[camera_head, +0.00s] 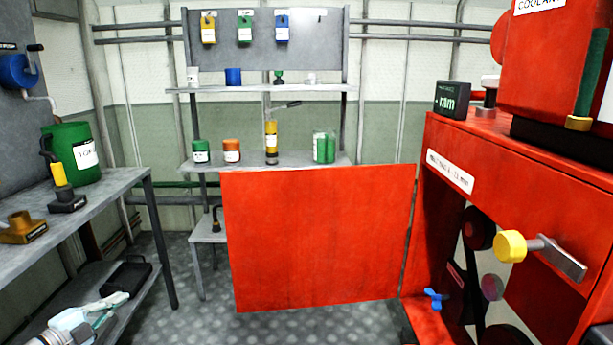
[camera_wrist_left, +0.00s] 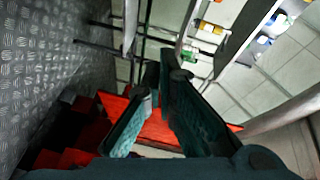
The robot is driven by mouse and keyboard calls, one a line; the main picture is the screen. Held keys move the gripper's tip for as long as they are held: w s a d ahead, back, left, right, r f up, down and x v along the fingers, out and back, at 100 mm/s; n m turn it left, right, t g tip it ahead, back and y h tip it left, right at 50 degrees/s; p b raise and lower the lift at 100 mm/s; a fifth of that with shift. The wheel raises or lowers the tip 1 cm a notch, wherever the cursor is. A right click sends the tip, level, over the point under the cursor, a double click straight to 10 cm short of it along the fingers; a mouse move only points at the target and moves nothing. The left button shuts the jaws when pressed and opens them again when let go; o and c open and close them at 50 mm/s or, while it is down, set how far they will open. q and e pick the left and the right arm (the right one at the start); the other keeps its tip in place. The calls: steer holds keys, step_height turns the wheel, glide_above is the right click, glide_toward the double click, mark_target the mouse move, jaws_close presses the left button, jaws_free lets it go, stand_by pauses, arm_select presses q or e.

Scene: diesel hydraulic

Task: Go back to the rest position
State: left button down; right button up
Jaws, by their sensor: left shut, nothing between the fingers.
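My left gripper (camera_head: 105,308) is low at the bottom left of the head view, in front of the left bench's lower shelf. In the left wrist view its dark teal fingers (camera_wrist_left: 160,92) reach up from the bottom edge. It is shut with nothing held. A red panel (camera_head: 318,235) stands in the middle of the head view; red surfaces also show behind the fingers in the wrist view. My right gripper is not in view.
The left bench (camera_head: 110,188) holds a green canister (camera_head: 70,152) and a black box (camera_head: 126,277) on its lower shelf. The back shelf (camera_head: 275,160) carries several containers. A red engine housing (camera_head: 510,170) with a yellow knob (camera_head: 510,246) fills the right. Patterned floor (camera_head: 190,290) is clear between.

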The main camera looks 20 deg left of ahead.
arm_select(q)
steer(key=s+d+f+n+g+y+p, duration=0.1)
steer(key=s+f+n+g+y+p, duration=0.3)
steer(key=f, duration=0.3)
steer(key=s+d+f+n+g+y+p, duration=0.1)
steer(key=s+f+n+g+y+p, duration=0.1)
steer(key=s+f+n+p, duration=0.25)
steer(key=s+d+f+n+g+p, duration=0.4)
steer(key=s+d+f+g+p, duration=0.15)
steer(key=s+d+f, duration=0.4)
steer(key=s+d+n+g+h+p, duration=0.1)
steer(key=s+d+p, duration=0.4)
steer(key=s+d, duration=0.5)
steer(key=s+d+n+g+h+p, duration=0.1)
steer(key=s+d+g+h+p, duration=0.2)
steer(key=s+d+p, duration=0.3)
steer(key=s+d, duration=0.4)
steer(key=d, duration=0.5)
steer(key=shift+s+d+r+h, duration=0.15)
steer(key=shift+d+r+h, duration=0.05)
steer(key=shift+r+h, duration=0.1)
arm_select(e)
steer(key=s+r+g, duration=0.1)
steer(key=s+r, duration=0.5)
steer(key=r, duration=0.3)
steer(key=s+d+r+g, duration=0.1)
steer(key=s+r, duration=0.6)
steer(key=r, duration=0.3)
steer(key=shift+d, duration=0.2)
